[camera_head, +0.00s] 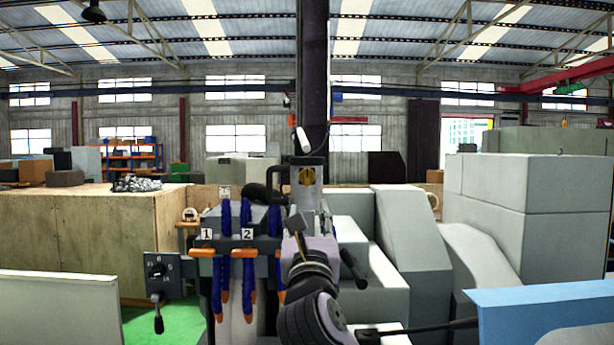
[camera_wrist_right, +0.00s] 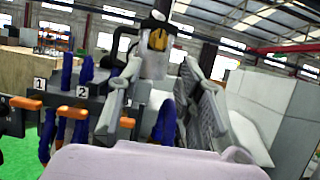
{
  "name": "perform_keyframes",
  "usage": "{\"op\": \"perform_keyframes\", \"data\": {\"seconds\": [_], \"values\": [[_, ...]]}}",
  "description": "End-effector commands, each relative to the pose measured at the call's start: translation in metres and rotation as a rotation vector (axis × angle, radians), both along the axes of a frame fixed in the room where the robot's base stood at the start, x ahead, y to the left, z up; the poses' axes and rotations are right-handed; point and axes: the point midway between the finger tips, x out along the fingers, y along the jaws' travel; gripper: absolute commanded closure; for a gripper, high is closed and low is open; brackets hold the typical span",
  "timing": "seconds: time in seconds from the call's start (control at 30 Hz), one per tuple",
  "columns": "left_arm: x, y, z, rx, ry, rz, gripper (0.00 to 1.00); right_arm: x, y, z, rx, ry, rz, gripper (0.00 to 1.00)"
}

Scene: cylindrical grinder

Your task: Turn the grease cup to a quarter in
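A brass-coloured part (camera_head: 306,177), which looks like the grease cup, sits in a light grey housing at the top of the machine, at the foot of the dark column. It also shows in the right wrist view (camera_wrist_right: 157,40), with a dark cap above it. My right gripper (camera_head: 310,226) is just below and in front of it in the head view. In the right wrist view its two fingers (camera_wrist_right: 162,68) stand wide apart and empty, with the brass part beyond and between their tips. I cannot tell the remaining distance. My left gripper is not in view.
Blue hoses with orange handles (camera_head: 243,253) hang left of my right gripper, beside labels 1 and 2. A dial box with a lever (camera_head: 157,268) is further left. Grey machine covers (camera_head: 410,240) stand close on the right. A blue panel (camera_head: 545,300) is at bottom right.

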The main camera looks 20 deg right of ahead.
Motion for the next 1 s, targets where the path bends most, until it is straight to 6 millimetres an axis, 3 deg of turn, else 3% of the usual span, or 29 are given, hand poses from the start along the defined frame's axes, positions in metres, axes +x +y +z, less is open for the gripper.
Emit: {"op": "perform_keyframes", "data": {"seconds": [0.2, 0.53, 0.73, 1.0], "values": [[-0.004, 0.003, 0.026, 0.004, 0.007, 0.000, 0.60, 0.044, -0.013, 0.024, 0.003, 0.003, 0.000, 0.67], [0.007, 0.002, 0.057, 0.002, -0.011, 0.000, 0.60, 0.104, -0.029, 0.049, 0.004, 0.003, 0.001, 0.67], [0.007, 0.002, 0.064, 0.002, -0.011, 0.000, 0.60, 0.122, -0.035, 0.054, 0.004, 0.002, 0.000, 0.67], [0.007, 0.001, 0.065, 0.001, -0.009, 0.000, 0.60, 0.128, -0.036, 0.054, 0.003, 0.002, 0.002, 0.67]]}}
